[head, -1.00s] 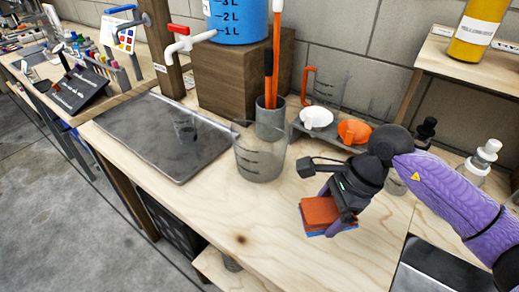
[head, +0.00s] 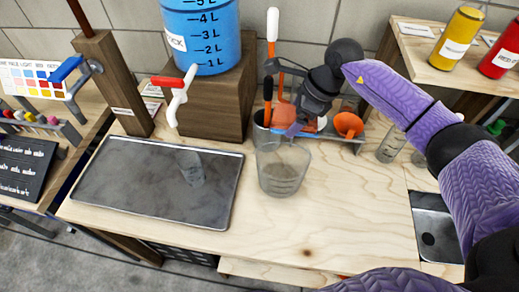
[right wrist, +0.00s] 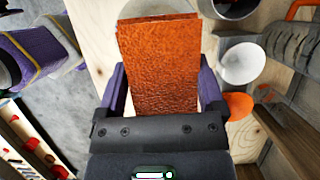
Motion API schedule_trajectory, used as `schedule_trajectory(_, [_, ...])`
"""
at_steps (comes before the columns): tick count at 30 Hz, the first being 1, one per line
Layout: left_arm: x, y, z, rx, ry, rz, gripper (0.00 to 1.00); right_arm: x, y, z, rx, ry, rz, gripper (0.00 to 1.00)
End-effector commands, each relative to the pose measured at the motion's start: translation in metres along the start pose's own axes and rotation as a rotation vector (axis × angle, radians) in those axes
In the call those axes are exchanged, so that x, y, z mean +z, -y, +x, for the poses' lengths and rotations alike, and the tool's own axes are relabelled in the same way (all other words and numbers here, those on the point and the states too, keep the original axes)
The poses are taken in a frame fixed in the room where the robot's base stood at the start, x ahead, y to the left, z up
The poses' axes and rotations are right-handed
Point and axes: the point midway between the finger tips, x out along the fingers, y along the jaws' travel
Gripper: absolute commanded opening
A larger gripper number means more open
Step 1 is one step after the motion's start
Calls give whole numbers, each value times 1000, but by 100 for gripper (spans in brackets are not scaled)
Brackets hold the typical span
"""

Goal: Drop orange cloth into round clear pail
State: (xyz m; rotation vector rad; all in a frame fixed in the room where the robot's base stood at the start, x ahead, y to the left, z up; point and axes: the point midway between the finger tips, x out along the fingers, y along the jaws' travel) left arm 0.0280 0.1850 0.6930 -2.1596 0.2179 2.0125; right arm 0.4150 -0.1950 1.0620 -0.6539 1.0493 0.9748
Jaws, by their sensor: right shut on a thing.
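The orange cloth (right wrist: 160,65) fills the middle of the right wrist view as a flat rectangle between the purple fingers. My right gripper (head: 293,128) is shut on it. In the head view the gripper hangs just behind and above the round clear pail (head: 284,172), and the cloth is mostly hidden or hard to separate from the orange tools behind. The pail stands upright on the wooden bench, has dark level marks and looks empty. Whether the cloth is over its opening I cannot tell. My left gripper is not in view.
A grey metal tray (head: 150,190) with a small clear beaker (head: 190,167) lies left of the pail. A blue tank (head: 203,38) on a wooden block (head: 213,105) stands behind. An orange funnel (head: 348,124) sits at the back right. Bench in front of the pail is clear.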

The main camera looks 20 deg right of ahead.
Motion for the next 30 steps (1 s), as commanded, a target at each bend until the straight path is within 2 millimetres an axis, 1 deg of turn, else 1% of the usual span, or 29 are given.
schedule_trajectory(1, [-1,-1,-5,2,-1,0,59,1,1,-5,-4,0,9,23])
schedule_trajectory(5, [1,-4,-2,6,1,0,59,-1,2,0,-6,0,18,23])
schedule_trajectory(8, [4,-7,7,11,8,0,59,-5,2,10,-5,0,18,23])
schedule_trajectory(15, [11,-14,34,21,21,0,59,-20,2,46,-3,-1,18,23])
schedule_trajectory(17, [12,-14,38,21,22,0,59,-23,2,52,-4,-1,18,23])
schedule_trajectory(19, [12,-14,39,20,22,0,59,-24,2,54,-5,-1,18,23])
schedule_trajectory(25, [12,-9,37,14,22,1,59,-23,2,52,-6,0,16,23])
schedule_trajectory(26, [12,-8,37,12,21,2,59,-23,2,52,-6,0,16,94])
schedule_trajectory(27, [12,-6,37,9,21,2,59,-23,2,52,-6,0,16,100])
schedule_trajectory(30, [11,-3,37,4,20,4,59,-23,2,52,-6,0,16,100])
